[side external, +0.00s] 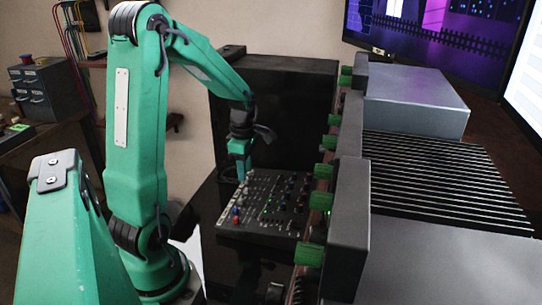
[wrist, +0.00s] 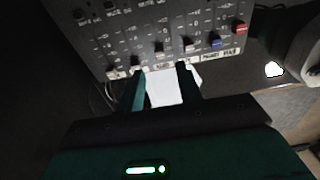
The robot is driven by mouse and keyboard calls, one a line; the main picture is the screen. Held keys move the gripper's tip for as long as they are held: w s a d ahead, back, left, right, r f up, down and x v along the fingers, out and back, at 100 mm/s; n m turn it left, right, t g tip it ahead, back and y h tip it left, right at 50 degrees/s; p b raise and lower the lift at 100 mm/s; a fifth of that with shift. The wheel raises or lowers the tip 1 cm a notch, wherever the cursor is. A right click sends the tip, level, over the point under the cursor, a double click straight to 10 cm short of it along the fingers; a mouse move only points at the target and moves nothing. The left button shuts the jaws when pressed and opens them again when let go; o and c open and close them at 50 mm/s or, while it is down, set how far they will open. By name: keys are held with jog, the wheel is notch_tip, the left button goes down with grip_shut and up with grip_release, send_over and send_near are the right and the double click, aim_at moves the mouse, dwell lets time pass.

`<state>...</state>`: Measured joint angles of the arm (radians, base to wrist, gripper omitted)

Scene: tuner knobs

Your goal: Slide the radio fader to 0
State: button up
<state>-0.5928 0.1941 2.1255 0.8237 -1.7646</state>
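The dark mixer panel (side external: 265,228) lies on the black desk in the side view, with rows of small knobs and faders. The labels are too small to tell which fader is the radio one. My gripper (wrist: 162,76) has its two fingers apart at the panel's near edge, with a white patch showing between them. In the side view my gripper (side external: 241,181) is low over the panel's far left edge.
Green blocks (side external: 309,254) and grey housings (side external: 350,225) stand along the panel's right side. A tall black box (side external: 285,105) stands behind it. A ribbed grey unit (side external: 440,175) and monitors (side external: 430,35) are further right. Bare black desk lies left of the panel.

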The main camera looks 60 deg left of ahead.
aim_at(246, 189)
jog(key=shift+f, duration=3.15)
grip_shut()
